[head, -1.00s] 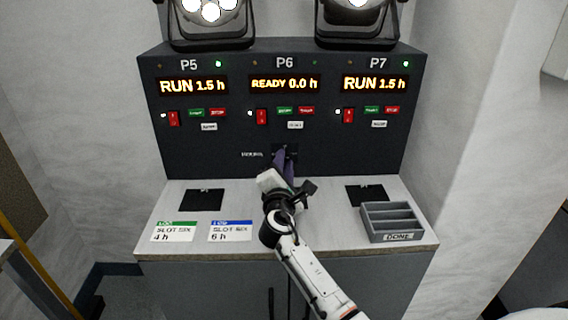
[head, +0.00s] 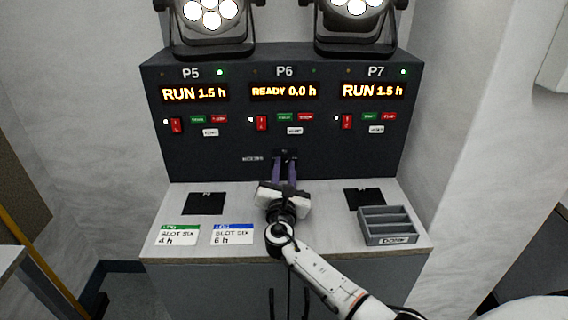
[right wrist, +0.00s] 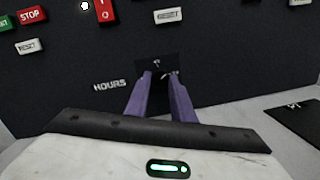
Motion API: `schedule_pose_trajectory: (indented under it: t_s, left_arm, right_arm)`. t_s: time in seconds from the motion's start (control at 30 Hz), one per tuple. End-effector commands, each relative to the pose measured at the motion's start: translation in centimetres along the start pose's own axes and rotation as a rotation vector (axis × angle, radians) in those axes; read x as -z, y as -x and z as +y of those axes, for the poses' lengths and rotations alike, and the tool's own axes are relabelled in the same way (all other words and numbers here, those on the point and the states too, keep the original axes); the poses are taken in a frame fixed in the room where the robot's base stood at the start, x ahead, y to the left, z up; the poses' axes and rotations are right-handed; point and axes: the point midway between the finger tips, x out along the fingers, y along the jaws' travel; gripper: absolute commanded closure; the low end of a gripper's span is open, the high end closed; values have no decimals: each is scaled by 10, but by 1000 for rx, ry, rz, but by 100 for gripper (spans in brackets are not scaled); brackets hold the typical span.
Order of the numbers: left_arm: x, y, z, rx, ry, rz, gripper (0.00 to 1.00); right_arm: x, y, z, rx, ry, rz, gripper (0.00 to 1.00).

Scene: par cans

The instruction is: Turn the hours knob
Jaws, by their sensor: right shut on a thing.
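The hours knob sits low on the dark panel, right of the HOURS label (right wrist: 109,85). Little of the knob (right wrist: 161,74) shows between the fingertips, so its pointer direction cannot be read. My right gripper (head: 285,160) reaches it from the front, with two purple fingers side by side. In the right wrist view the fingers (right wrist: 159,80) meet the dark plate around the knob and are shut on it. The P6 display (head: 285,91) above reads READY 0.0 h. My left gripper is not in view.
The P5 display (head: 195,93) and P7 display (head: 373,91) read RUN 1.5 h. Red, green and white buttons sit above the knob. On the counter (head: 330,235) are two slot cards, dark pads and a grey divided tray (head: 388,239). Lamps stand on top.

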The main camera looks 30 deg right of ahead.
Motion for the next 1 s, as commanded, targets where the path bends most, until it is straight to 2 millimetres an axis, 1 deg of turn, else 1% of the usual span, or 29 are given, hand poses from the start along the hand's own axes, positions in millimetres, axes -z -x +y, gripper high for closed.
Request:
schedule_pose_trajectory:
  t_s: [0.03,0.6,0.8,1.0]
  left_arm:
    - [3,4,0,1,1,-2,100]
    - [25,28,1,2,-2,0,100]
    - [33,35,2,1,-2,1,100]
    - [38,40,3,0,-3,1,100]
  right_arm:
    - [-1,0,0,-4,49,1,100]
    - [0,0,-2,-48,578,-29,100]
    - [0,0,-3,-61,726,-37,100]
    - [1,1,-3,-70,829,-42,100]
